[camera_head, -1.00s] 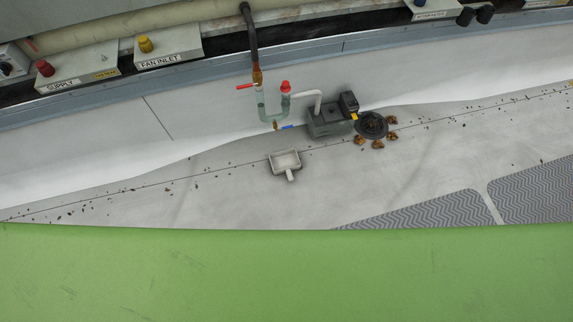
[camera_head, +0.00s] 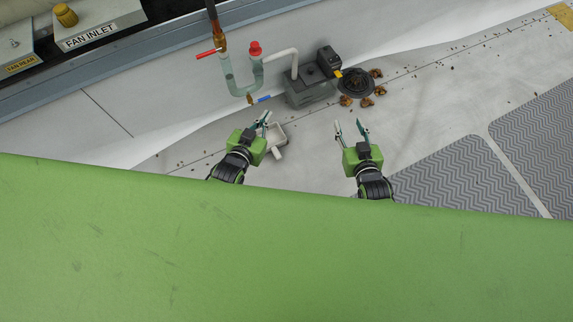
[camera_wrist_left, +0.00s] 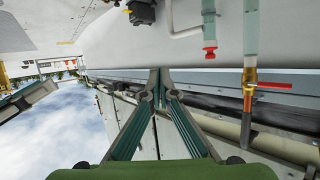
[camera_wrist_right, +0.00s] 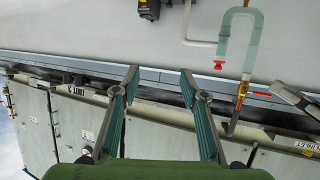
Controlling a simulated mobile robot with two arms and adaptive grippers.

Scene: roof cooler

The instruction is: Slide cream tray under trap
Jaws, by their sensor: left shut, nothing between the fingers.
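The cream tray (camera_head: 278,135), small and shallow with a short handle, lies on the pale roof floor in the head view. The trap (camera_head: 240,88) is a translucent green U-shaped pipe with a red cap and a brass fitting at its bottom; it stands up and left of the tray, and nothing is under it. My left gripper (camera_head: 264,119) is shut and empty beside the tray's left edge, partly covering it; contact cannot be told. It shows in the left wrist view (camera_wrist_left: 160,72). My right gripper (camera_head: 348,126) is open and empty, right of the tray; the right wrist view shows its spread fingers (camera_wrist_right: 159,75).
A grey pump box (camera_head: 310,92) with a white pipe stands right of the trap. A dark round strainer (camera_head: 356,82) with brown clumps lies beside it. A red valve handle (camera_head: 208,53) is above the trap. A green surface (camera_head: 280,240) fills the foreground. Patterned mats (camera_head: 450,180) lie right.

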